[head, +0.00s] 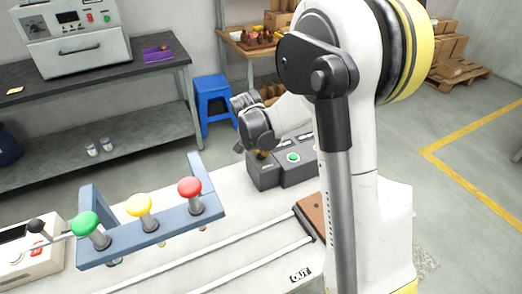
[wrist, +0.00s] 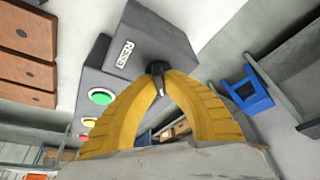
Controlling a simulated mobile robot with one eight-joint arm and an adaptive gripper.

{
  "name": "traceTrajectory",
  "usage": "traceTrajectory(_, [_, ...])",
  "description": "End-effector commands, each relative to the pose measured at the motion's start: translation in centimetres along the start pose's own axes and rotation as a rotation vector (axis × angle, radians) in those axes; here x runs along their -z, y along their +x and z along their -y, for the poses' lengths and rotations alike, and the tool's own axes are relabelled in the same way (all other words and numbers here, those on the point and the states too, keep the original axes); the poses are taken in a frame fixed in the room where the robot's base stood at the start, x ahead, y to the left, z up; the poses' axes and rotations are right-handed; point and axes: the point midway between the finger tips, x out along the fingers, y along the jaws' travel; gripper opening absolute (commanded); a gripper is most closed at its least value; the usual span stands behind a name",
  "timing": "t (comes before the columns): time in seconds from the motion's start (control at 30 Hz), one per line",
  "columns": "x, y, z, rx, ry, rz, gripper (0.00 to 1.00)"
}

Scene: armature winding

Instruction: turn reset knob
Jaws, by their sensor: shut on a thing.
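The reset knob (wrist: 155,69) is a small black knob with a light mark, on a dark grey box (wrist: 163,34) with a white RESET label (wrist: 124,54). In the wrist view, the yellow fingertips of my gripper (wrist: 159,78) are shut on the knob from both sides, against the box face. In the head view, my gripper (head: 262,155) reaches down to the left end of the dark box (head: 264,179). The knob is hidden there behind the gripper.
A green button (head: 293,157) sits on the box beside the knob. A blue bracket (head: 150,236) with green, yellow and red knobs stands at the front left. A blue stool (head: 212,98) and a grey workbench (head: 95,88) are behind. My arm blocks the right middle.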

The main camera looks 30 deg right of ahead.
Motion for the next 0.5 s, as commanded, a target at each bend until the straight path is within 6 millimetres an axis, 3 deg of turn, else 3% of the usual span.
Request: traceTrajectory(0.5, [-0.06,0.01,0.03,-0.176,0.421,0.002,0.00])
